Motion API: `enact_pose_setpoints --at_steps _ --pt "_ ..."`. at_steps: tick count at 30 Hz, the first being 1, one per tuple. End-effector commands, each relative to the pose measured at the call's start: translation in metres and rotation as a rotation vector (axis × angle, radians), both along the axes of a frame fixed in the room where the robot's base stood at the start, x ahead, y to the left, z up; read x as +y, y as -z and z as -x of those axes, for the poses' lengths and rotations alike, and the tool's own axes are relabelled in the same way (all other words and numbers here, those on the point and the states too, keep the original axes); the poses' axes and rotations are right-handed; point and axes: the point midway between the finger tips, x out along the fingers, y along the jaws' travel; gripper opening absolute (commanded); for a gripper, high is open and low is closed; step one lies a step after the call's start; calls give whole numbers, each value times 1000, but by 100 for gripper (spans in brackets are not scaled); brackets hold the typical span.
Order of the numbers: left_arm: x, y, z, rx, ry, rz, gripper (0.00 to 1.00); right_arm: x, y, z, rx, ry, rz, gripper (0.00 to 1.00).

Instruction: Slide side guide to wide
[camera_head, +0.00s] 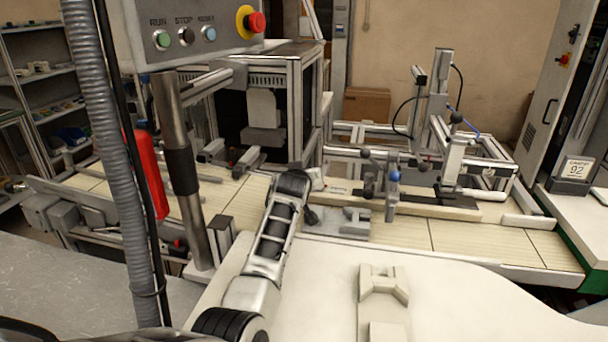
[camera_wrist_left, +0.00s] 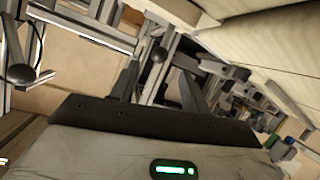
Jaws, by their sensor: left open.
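A guide frame with black ball knobs (camera_head: 365,153) and a pale lower rail (camera_head: 420,206) stands on the conveyor, right of centre in the head view. Which part is the side guide is not clear. A blue-topped upright (camera_head: 393,190) stands at its front. My left arm reaches up from the bottom to the conveyor edge, left of this frame; its hand is mostly hidden behind the wrist. In the left wrist view my left gripper (camera_wrist_left: 160,82) is open, with nothing clearly between its fingers. A black ball knob (camera_wrist_left: 159,54) shows beyond the fingertips. My right gripper is out of view.
A control box (camera_head: 190,30) on a post stands at the left, beside a grey hose. A card reading 92 (camera_head: 575,169) stands at the right. A carton (camera_head: 367,104) stands behind.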

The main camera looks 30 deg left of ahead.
Motion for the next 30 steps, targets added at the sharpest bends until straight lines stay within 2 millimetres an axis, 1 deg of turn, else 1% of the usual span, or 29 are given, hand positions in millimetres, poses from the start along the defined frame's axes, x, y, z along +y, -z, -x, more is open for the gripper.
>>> enact_pose_setpoints --at_steps 1,2,4,9,16,21,26,27,29,30 --pt "3 4 -7 1 0 2 46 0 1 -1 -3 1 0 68" --pt "5 12 -12 -1 0 0 46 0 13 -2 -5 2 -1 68" --pt "9 16 -23 -2 0 -1 46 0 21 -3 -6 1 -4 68" --pt "15 23 -38 -3 -1 0 46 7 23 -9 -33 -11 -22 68" --pt "19 23 -48 -1 -1 0 46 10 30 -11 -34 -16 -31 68" --pt "20 22 -49 0 0 0 46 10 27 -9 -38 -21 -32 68" --pt "19 21 -49 0 0 0 46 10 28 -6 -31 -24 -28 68" --pt "19 21 -49 0 0 0 44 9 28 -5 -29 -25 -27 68" --pt "19 21 -49 0 0 0 27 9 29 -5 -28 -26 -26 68" --pt "19 21 -49 0 0 0 16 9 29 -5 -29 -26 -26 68"
